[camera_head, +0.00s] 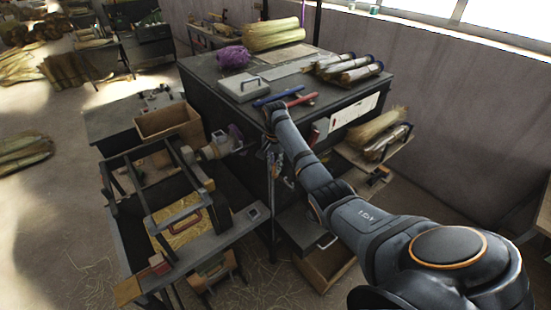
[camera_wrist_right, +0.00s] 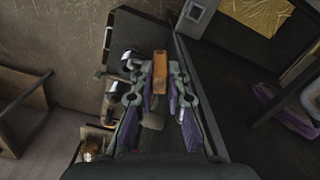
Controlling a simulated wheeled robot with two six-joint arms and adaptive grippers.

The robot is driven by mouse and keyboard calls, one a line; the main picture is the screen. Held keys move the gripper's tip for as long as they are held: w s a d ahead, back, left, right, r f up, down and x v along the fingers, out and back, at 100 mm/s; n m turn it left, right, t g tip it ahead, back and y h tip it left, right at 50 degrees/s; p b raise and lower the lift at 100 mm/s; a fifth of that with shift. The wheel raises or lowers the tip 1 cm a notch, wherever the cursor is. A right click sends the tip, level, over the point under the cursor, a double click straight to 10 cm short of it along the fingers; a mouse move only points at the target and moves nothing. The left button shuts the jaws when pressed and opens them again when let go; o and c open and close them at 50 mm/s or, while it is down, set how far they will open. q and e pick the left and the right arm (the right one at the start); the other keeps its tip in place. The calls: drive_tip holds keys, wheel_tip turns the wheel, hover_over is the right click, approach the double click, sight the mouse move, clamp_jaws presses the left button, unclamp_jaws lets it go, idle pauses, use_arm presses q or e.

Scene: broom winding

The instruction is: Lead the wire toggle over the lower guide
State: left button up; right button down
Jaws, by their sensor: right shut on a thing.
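My right gripper (camera_head: 272,156) is at the front corner of the dark cabinet, pointing down, small and partly hidden by my arm in the head view. In the right wrist view the same gripper (camera_wrist_right: 159,82) has its two fingers on either side of an orange-brown wooden block, which looks like the wire toggle (camera_wrist_right: 159,68). The gripper is shut on it. Two pale, rounded fittings, probably the guides, show left of the fingers: one (camera_wrist_right: 129,57) and another (camera_wrist_right: 115,90). I cannot tell which is the lower guide. The wire itself cannot be made out. My left gripper is not in view.
The dark cabinet (camera_head: 222,82) carries straw bundles (camera_head: 272,34), a grey box (camera_head: 243,88) and tools. The winding bench (camera_head: 225,243) stands close on the left, with a narrow gap to the cabinet.

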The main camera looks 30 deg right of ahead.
wheel_tip(320, 180, down, 12)
drive_tip(key=b, duration=0.5)
drive_tip(key=shift+r, duration=0.2)
idle(0.5)
